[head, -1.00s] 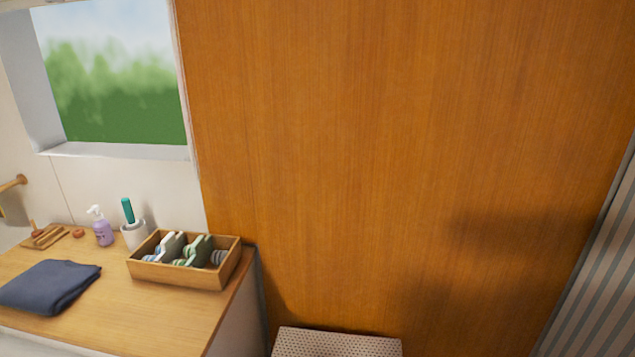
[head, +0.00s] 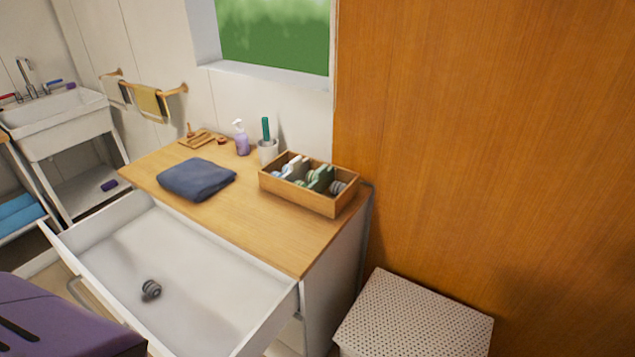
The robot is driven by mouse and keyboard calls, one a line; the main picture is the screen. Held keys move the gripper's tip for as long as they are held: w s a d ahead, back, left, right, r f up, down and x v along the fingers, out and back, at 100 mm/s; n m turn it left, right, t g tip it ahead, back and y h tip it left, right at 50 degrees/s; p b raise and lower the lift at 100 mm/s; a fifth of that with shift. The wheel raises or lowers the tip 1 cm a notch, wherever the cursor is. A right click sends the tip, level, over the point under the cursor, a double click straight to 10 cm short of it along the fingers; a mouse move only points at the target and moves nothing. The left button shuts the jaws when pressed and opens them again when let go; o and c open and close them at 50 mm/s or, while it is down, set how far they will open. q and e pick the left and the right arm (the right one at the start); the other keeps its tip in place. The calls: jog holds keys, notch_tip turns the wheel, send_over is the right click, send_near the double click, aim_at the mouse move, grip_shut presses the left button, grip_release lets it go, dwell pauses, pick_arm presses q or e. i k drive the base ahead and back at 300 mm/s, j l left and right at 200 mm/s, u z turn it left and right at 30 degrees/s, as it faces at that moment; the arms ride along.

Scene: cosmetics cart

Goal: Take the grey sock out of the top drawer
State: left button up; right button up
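The top drawer (head: 190,260) of the white dresser is pulled open in the head view, at the lower left. A small rolled grey sock (head: 151,290) lies on its floor, near the front and left of the middle. The rest of the drawer floor that I can see is bare. Neither of my grippers is in view, so I cannot see their state.
On the wooden dresser top are a folded navy cloth (head: 197,179), a wooden box (head: 309,189) of rolled items, a purple pump bottle (head: 242,140) and a white cup (head: 268,151). A perforated white box (head: 414,315) stands right. A purple surface (head: 60,320) blocks the lower left corner.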

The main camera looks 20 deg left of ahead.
aim_at(152, 288)
jog(key=u, duration=2.05)
jog(key=i+j+z, duration=0.1)
jog(key=j+z, duration=0.5)
jog(key=j, duration=0.25)
jog(key=i+j+z, duration=0.15)
jog(key=j+z, duration=0.2)
jog(key=j, duration=0.15)
jog(key=i+j+z, duration=0.1)
jog(key=j+z, duration=0.25)
jog(key=j, duration=0.1)
